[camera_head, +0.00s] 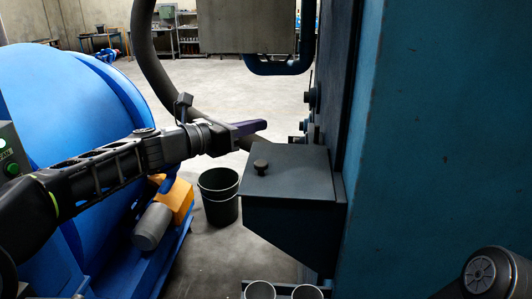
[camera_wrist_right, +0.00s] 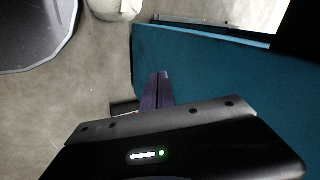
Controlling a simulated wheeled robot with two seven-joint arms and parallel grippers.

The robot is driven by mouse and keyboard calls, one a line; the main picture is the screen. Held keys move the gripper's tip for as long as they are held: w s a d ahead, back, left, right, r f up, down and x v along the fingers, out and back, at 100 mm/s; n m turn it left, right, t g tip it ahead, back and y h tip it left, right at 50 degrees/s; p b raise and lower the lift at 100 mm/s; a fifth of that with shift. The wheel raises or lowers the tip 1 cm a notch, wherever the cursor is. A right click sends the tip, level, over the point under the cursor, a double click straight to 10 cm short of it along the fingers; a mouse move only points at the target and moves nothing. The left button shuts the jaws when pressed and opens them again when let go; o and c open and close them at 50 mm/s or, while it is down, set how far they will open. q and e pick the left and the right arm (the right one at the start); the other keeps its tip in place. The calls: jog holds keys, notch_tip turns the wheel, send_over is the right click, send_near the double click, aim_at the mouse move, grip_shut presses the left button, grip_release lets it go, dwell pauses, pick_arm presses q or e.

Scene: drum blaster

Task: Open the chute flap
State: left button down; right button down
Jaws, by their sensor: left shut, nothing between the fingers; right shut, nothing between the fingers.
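The chute flap (camera_head: 288,161) is the flat dark lid on top of a dark box-shaped chute (camera_head: 290,222) fixed to the blue machine's side. It lies flat and looks closed. A dark knob (camera_head: 260,166) stands up from the flap near its left edge. My left gripper (camera_head: 258,126) is shut and empty, with purple fingers pointing right, above and behind the flap's back left corner in the head view. It appears apart from the knob. My right gripper (camera_wrist_right: 158,80) is shut and empty in the right wrist view, in front of a blue panel. The flap is not visible there.
The blue machine wall (camera_head: 440,130) fills the right side. A black bucket (camera_head: 219,196) stands on the floor left of the chute. Two light cups (camera_head: 259,290) are at the bottom edge. A thick grey hose (camera_head: 150,65) hangs behind my left arm. A blue drum (camera_head: 65,95) stands left.

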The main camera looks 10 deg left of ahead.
jog(key=w+d+r+m+t+h, duration=0.1)
jog(key=w+r+m+h, duration=0.3)
jog(key=r+m, duration=0.5)
jog(key=w+d+r+m+t+h, duration=0.1)
jog(key=w+d+r+m+h, duration=0.1)
jog(key=w+r+m, duration=0.45)
jog(key=a+r+m+t+y, duration=0.2)
jog(key=a+r, duration=0.7)
jog(key=r, duration=0.3)
jog(key=a+r+m+t+y, duration=0.2)
jog(key=a+r+t, duration=0.1)
jog(key=a+r, duration=0.6)
jog(key=a+r+m+t+y, duration=0.2)
jog(key=a+r, duration=0.6)
jog(key=r, duration=0.8)
jog(key=shift+w+a+t, duration=0.2)
jog(key=shift+a+t, duration=0.2)
jog(key=shift+w, duration=0.15)
